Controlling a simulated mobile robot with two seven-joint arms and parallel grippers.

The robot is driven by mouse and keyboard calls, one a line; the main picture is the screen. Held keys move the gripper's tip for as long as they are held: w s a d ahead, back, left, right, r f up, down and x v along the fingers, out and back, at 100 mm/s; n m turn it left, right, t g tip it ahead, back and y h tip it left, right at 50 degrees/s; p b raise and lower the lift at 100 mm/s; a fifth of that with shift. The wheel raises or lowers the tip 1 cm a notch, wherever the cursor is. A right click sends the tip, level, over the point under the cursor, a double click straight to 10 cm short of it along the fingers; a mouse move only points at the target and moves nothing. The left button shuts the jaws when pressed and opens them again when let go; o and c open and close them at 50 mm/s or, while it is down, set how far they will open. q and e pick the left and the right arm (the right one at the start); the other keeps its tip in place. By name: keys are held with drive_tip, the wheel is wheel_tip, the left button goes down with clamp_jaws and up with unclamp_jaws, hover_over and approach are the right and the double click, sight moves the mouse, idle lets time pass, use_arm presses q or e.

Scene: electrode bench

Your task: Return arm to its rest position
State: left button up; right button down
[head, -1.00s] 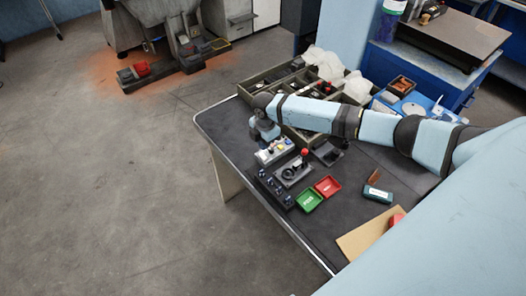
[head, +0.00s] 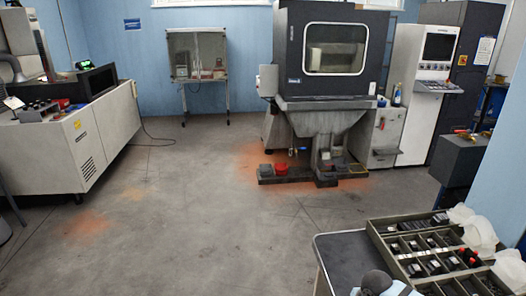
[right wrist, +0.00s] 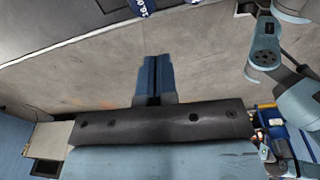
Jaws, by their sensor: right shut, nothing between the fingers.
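My right gripper (right wrist: 152,78) shows in the right wrist view with its two blue fingers pressed together and nothing between them. Bare grey floor lies behind the fingertips there. In the head view only a rounded, dark and light-blue part of my arm shows at the bottom edge, over the table; neither gripper is visible there. My left gripper is not in view.
In the head view the dark table (head: 340,262) stands at the bottom right, with a divided parts tray (head: 384,243) on it. A large machine (head: 318,50) stands at the back, a white cabinet (head: 52,150) at the left. The floor (head: 180,220) between them is open.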

drive_tip(key=s+a+r+m+t+y, duration=0.1)
drive_tip(key=s+a+r+m, duration=0.15)
drive_tip(key=s+a, duration=0.35)
drive_tip(key=s+a+r+m+t+y, duration=0.1)
drive_tip(key=s+a+r+m, duration=0.2)
drive_tip(key=s, duration=0.5)
drive_tip(key=s+d+r+m+t+h, duration=0.1)
drive_tip(key=s+d+r+m, duration=0.25)
drive_tip(key=s+m, duration=0.2)
drive_tip(key=s+d+r+m+h, duration=0.25)
drive_tip(key=s+d+m, duration=0.2)
drive_tip(key=s, duration=0.25)
drive_tip(key=w+a+f+t+y+p, duration=0.1)
drive_tip(key=w+a+f+t+y, duration=0.1)
drive_tip(key=f, duration=0.3)
drive_tip(key=w+a+f+t+y+p, duration=0.1)
drive_tip(key=w+a+f+t, duration=0.2)
drive_tip(key=a+f+t, duration=0.1)
drive_tip(key=shift+w+a+f+n+t+y+p, duration=0.35)
drive_tip(key=shift+f+t+p, duration=0.05)
drive_tip(key=shift+f+t, duration=0.4)
drive_tip(key=shift+r, duration=0.15)
